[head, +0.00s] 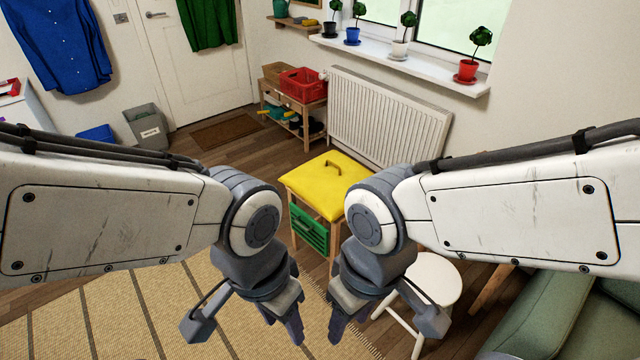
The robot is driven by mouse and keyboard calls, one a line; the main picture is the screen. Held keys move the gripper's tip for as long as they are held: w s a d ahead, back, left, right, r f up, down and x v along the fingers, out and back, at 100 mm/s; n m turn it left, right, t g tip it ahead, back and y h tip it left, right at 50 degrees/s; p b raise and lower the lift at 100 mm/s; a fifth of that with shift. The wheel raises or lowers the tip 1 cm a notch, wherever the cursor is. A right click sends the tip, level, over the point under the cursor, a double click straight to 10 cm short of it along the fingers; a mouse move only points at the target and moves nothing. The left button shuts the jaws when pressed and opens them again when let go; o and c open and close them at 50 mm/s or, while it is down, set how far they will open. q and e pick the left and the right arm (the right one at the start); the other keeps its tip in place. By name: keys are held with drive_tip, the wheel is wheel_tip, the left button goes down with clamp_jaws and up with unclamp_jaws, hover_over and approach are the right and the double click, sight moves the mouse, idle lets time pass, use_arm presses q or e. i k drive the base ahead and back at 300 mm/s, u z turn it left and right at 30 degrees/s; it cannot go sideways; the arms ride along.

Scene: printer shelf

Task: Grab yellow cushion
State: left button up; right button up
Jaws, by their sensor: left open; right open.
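The yellow cushion (328,184) lies flat on top of a small wooden stand (293,212) with a green drawer or crate (309,231) below. My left gripper (246,334) hangs open and empty over the rug, nearer than the stand. My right gripper (383,334) hangs open and empty in front of the white stool. Both are apart from the cushion.
A white round stool (432,279) stands right of the stand. A green sofa (585,310) fills the lower right. A radiator (385,115) is behind the cushion. A shoe rack (296,120) with a red crate (301,85) stands farther back. Wooden floor left of the stand is clear.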

sight(323, 182)
drive_tip(key=u, duration=0.6)
drive_tip(key=i, duration=0.95)
drive_tip(key=u, duration=0.5)
drive_tip(key=i, duration=0.95)
drive_tip(key=z, duration=0.7)
drive_tip(key=i, duration=0.65)
drive_tip(key=z, duration=1.2)
drive_tip(key=i, duration=0.4)
drive_tip(key=z, duration=0.35)
